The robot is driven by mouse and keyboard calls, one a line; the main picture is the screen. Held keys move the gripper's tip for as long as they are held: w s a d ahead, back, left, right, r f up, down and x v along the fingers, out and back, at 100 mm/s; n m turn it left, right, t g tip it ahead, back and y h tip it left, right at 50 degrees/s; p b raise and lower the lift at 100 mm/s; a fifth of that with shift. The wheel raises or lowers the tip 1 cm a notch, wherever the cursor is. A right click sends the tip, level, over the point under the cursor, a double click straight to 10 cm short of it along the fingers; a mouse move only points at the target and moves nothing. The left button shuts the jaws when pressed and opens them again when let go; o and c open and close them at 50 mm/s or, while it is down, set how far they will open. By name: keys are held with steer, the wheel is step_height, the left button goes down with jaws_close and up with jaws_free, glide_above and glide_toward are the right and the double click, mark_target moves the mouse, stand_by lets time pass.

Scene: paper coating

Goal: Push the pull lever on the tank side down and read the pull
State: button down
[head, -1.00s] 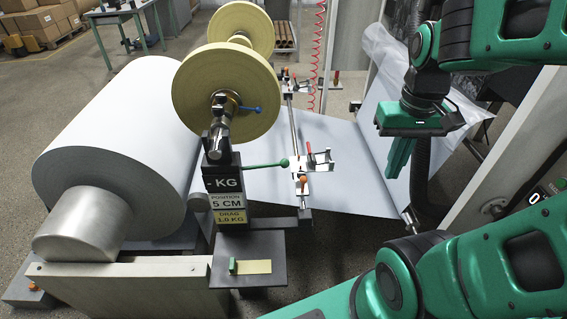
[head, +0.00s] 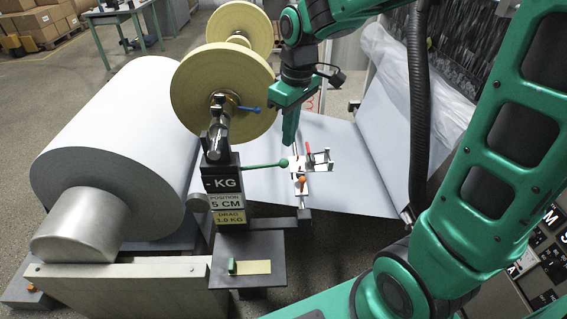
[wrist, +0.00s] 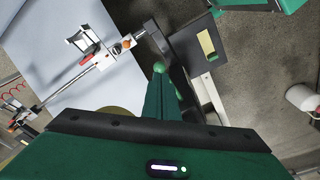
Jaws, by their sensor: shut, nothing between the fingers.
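The green lever (head: 262,165) with a round ball knob sticks out to the right from the display post, roughly level or slightly raised. My gripper (head: 288,142) is shut and empty, fingers pointing down, just above the knob in the head view. In the wrist view the knob (wrist: 159,67) shows right at the tips of my shut fingers (wrist: 163,78). I cannot tell whether they touch. The lever's shaft is mostly hidden there.
A large white paper roll (head: 115,140) stands at left, and yellow tape rolls (head: 222,90) with a blue lever sit behind the post. A rail with a red-handled clamp (head: 314,160) lies close right of the knob. A dark plate (head: 250,270) is below.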

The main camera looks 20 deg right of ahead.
mark_target(287, 163)
steer(key=shift+w+a+f, duration=0.1)
steer(key=shift+w+f, duration=0.05)
steer(key=shift+f, duration=1.6)
steer(key=shift+w+a+f, duration=0.1)
steer(key=shift+f, duration=1.7)
steer(key=shift+f, duration=1.9)
steer(key=shift+d, duration=0.1)
steer(key=shift+s+d+r, duration=0.3)
steer(key=shift+s+d, duration=0.1)
steer(key=shift+s, duration=0.25)
steer(key=shift+s+d+r, duration=0.25)
steer(key=shift+s+d, duration=0.1)
steer(key=shift+s, duration=0.25)
